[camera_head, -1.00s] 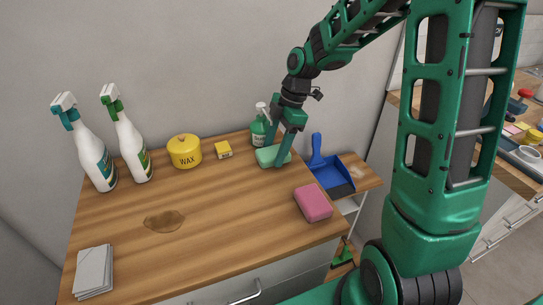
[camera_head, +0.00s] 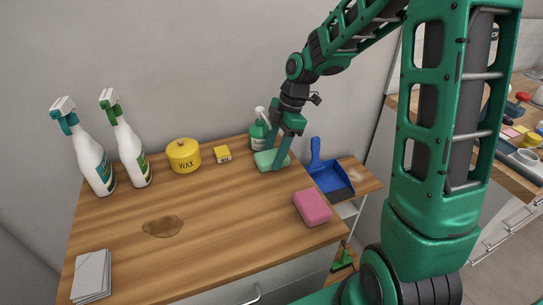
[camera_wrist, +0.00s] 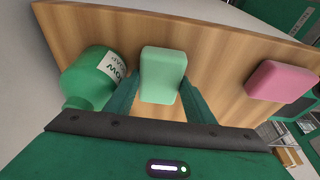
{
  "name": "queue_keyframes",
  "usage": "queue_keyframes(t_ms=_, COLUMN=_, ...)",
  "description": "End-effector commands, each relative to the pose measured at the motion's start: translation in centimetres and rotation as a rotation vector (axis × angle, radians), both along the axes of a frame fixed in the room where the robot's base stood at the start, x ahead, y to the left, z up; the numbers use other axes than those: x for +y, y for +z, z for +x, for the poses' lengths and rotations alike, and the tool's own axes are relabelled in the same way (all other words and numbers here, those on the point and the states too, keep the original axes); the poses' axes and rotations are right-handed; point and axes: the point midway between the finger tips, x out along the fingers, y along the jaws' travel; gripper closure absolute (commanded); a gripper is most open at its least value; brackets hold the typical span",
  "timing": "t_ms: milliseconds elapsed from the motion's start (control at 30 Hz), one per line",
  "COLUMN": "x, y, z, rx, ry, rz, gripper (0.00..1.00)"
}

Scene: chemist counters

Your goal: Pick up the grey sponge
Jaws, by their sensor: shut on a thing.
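No sponge that looks grey is in view. A mint-green sponge (camera_head: 266,160) sits at the back right of the wooden counter (camera_head: 215,225). My gripper (camera_head: 277,160) is shut on it, with a finger on either side, as the wrist view shows. The mint-green sponge (camera_wrist: 162,72) appears to rest on the wood; I cannot tell if it is lifted. A pink sponge (camera_head: 312,207) lies apart, nearer the counter's front right edge, and shows at the right of the wrist view (camera_wrist: 282,80).
A green soap bottle (camera_head: 259,133) stands close behind the held sponge. A blue dustpan (camera_head: 330,177) lies to the right. A brown stain (camera_head: 163,226) and grey stack (camera_head: 92,275) are left.

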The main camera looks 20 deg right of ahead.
Motion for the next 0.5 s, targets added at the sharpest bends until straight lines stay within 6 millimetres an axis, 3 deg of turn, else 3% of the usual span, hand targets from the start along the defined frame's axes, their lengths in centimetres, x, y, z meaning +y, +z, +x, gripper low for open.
queue_keyframes(t_ms=167, x=0.0, y=1.2, z=0.1, rx=-0.004, ry=0.0, rz=0.0, gripper=0.75)
queue_keyframes(t_ms=367, x=0.0, y=4.0, z=0.1, rx=-0.006, ry=-0.001, rz=-0.001, gripper=0.75)
queue_keyframes(t_ms=500, x=-2.9, y=3.9, z=-0.4, rx=0.0, ry=-0.006, rz=0.0, gripper=0.75)
